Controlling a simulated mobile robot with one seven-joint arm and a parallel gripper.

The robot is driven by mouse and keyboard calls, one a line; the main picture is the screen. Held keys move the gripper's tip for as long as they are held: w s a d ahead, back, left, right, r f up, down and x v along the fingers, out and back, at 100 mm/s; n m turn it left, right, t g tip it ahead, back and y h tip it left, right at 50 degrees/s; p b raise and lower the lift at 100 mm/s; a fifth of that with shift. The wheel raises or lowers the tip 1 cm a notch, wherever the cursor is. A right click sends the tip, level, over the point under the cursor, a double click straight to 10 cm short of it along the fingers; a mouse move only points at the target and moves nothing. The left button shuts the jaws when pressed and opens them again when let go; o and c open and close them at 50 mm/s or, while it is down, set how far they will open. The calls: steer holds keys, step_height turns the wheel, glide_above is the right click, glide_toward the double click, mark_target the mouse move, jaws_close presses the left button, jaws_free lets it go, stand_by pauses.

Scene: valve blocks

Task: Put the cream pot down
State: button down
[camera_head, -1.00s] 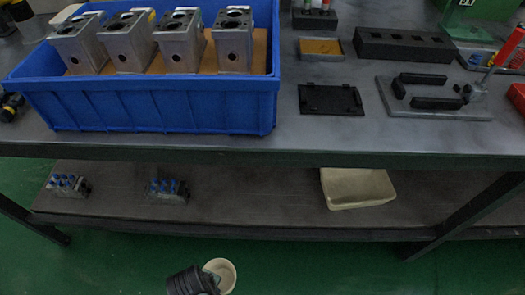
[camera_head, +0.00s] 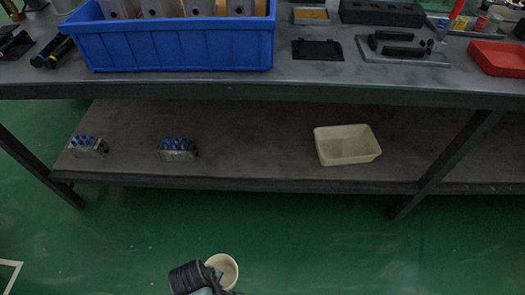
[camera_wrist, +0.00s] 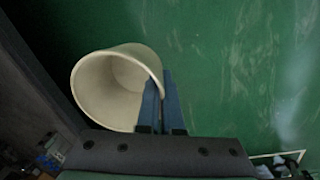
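The cream pot (camera_head: 228,266) is at the lower middle of the head view, in front of the workbench and over the green floor. It also shows in the wrist view (camera_wrist: 105,95), tilted, with its open mouth in sight and its inside empty. My gripper (camera_wrist: 163,85) is shut on the pot's wall at the rim, one finger inside and one outside. In the head view my gripper (camera_head: 213,275) is partly hidden behind my own dark wrist. The pot appears held clear of the floor.
A lower shelf (camera_head: 255,140) holds a cream bin (camera_head: 346,146) and two valve blocks (camera_head: 178,150) (camera_head: 88,147), with bare space between. Above, the tabletop carries a blue crate (camera_head: 175,45), a black plate (camera_head: 318,49) and a red tray (camera_head: 498,58). The floor (camera_head: 330,240) in front is clear.

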steer(key=w+d+r+m, duration=0.4)
steer(key=w+d+r, duration=0.1)
steer(key=w+r, duration=0.4)
steer(key=w+d+r+m, duration=0.3)
steer(key=w+d+r, duration=0.2)
steer(key=w+r, duration=0.4)
steer(key=s+d+r+m+g+p, duration=0.1)
steer(key=d+r+m+p, duration=0.2)
steer(key=r+p, duration=0.55)
steer(key=d+r+m+p, duration=0.4)
steer(key=r+p, duration=0.2)
steer(key=r, duration=0.5)
steer(key=s+a+r+n+p, duration=0.1)
steer(key=s+a+r+p, duration=0.4)
steer(key=s+p, duration=0.5)
steer(key=r+p, duration=0.1)
steer(key=p, duration=0.4)
steer(key=shift+s+r+h+p, duration=0.15)
steer(key=shift+s+h+p, duration=0.1)
steer(key=shift+h+p, duration=0.05)
